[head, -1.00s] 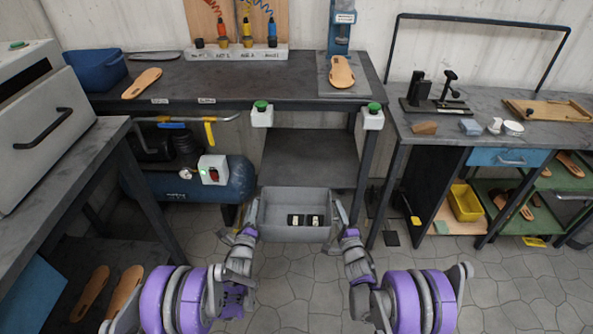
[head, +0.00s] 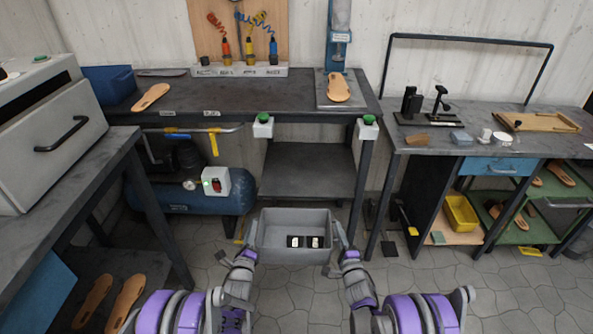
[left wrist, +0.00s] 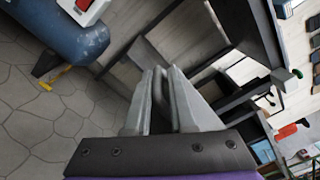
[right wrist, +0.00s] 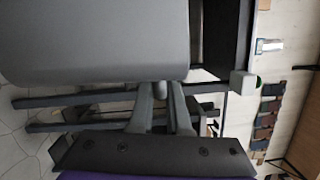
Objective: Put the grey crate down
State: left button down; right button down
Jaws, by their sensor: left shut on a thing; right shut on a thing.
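The grey crate (head: 293,257) is an open box, level, in the lower middle of the head view. Two small dark items with pale tops (head: 305,241) lie inside it. My left gripper (head: 247,249) is shut on its left side and my right gripper (head: 341,247) on its right side. The crate is held in front of the bench's lower shelf. In the right wrist view its grey wall (right wrist: 95,40) fills the upper left, with the shut fingers (right wrist: 161,90) at its edge. In the left wrist view the fingers (left wrist: 163,78) are close together; their grip point is hard to see.
The main bench (head: 225,95) stands ahead, with an empty-looking lower shelf (head: 310,168) and two green-button boxes on its front edge. A blue compressor (head: 195,200) is under it at left. A second bench (head: 470,135) stands right.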

pick_arm(q)
jog(key=shift+s+a, duration=0.1)
pick_arm(e)
jog(key=shift+s, duration=0.1)
